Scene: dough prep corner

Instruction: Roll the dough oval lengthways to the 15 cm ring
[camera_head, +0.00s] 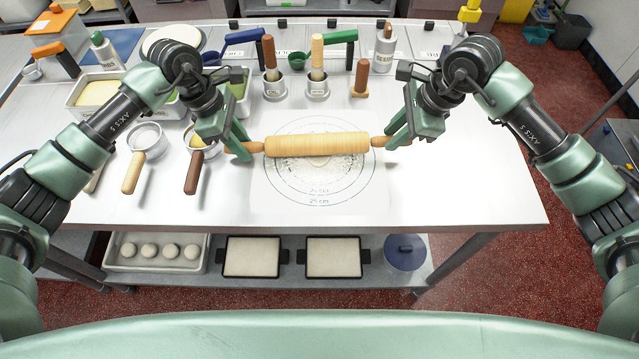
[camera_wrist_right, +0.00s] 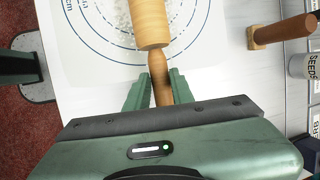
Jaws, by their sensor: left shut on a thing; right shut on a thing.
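A wooden rolling pin (camera_head: 316,144) lies crosswise over the ringed mat (camera_head: 268,203). My left gripper (camera_head: 243,149) is shut on its left handle. My right gripper (camera_head: 387,142) is shut on its right handle; the right wrist view shows that handle (camera_wrist_right: 159,78) between the two green fingers. A pale, speckled patch (camera_head: 318,172) shows on the mat just in front of the pin, inside the printed rings. I cannot tell dough from flour there, and the pin hides part of it. Whether the pin presses on the dough is not clear.
The table right of the mat (camera_head: 470,185) is clear. A lower shelf holds dough balls (camera_head: 148,250).

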